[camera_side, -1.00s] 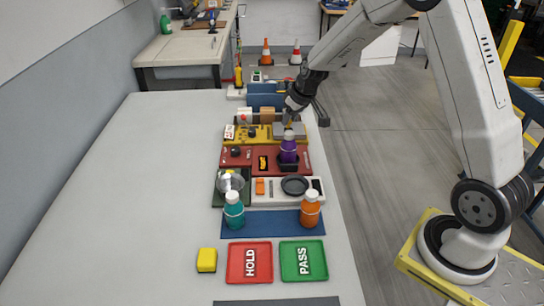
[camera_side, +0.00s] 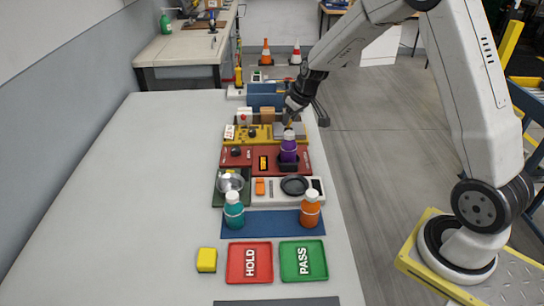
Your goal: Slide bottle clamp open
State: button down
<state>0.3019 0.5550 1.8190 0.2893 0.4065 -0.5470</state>
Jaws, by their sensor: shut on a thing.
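A purple bottle (camera_side: 289,146) stands upright in a dark clamp (camera_side: 289,164) on the red panel (camera_side: 236,161). My gripper (camera_side: 290,118) is just behind the purple bottle, low over the yellow panel's right part, beside a grey block (camera_side: 298,131). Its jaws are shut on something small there. The fingertips are too small and partly hidden, so I cannot tell exactly what part they hold.
A teal bottle (camera_side: 234,211) and an orange bottle (camera_side: 310,209) stand on a blue mat (camera_side: 270,224). A red HOLD tray (camera_side: 250,263), a green PASS tray (camera_side: 303,261) and a yellow block (camera_side: 207,260) are in front. The table's left side is clear.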

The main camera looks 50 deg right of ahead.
jog(key=shift+w+d+r, duration=0.1)
jog(key=shift+w+d, duration=1)
jog(key=shift+d, duration=0.05)
jog(key=shift+c, duration=2.1)
grip_release()
jog(key=shift+v, duration=3.85)
jog(key=shift+s+a, duration=0.1)
